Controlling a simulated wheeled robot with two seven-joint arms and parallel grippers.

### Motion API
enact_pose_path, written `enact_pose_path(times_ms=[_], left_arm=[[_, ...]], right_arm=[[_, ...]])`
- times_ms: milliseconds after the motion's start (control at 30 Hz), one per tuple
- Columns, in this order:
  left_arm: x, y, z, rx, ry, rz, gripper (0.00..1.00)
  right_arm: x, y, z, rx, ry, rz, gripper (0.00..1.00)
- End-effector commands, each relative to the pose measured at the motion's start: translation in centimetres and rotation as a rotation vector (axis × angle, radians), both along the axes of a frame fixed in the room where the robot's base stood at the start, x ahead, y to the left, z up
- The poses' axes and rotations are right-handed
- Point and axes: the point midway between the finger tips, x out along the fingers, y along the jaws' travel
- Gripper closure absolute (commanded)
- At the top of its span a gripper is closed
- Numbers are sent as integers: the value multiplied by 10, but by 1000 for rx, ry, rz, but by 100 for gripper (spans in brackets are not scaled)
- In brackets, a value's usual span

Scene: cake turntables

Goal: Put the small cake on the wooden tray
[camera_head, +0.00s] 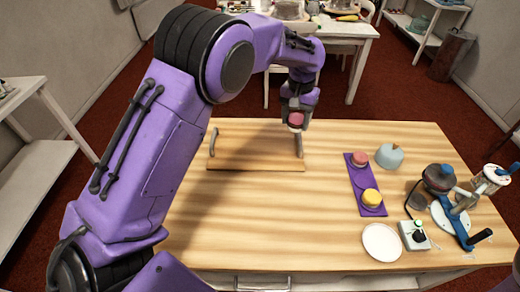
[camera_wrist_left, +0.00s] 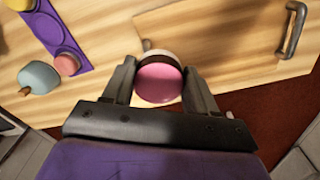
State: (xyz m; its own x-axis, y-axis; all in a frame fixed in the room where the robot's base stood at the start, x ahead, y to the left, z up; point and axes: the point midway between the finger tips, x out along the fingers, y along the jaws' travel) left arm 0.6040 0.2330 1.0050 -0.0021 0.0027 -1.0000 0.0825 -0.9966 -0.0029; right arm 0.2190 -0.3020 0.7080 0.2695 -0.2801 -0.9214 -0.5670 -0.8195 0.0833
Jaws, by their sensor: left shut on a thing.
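My left gripper (camera_head: 296,108) is shut on a small pink cake (camera_head: 296,119) with a dark band. In the left wrist view, the gripper (camera_wrist_left: 158,80) has one finger on each side of the cake (camera_wrist_left: 159,84). It holds the cake above the table, near the back right end of the wooden tray. The wooden tray (camera_head: 250,153) lies flat and empty at the table's back middle, with a metal handle at each end. The tray (camera_wrist_left: 235,40) also shows in the left wrist view. My right gripper is not in view.
A purple mat (camera_head: 362,180) right of the tray bears another pink cake (camera_head: 360,159) and a yellow cake (camera_head: 371,197), with a bare round spot between. A blue-grey domed thing (camera_head: 390,156), a white plate (camera_head: 381,242) and a cranked device (camera_head: 450,205) stand further right.

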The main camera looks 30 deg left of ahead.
Motion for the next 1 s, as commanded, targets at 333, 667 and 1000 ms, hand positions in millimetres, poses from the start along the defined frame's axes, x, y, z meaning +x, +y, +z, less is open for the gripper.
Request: enact_pose_path(times_ms=[333, 667, 1000], left_arm=[[-1, 25, -34, -1, 4, 2, 76], [-4, 110, -87, 0, 5, -1, 76], [-5, 138, -132, 1, 4, -3, 76]], right_arm=[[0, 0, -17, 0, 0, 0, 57], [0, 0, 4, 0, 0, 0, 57], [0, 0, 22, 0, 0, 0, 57]])
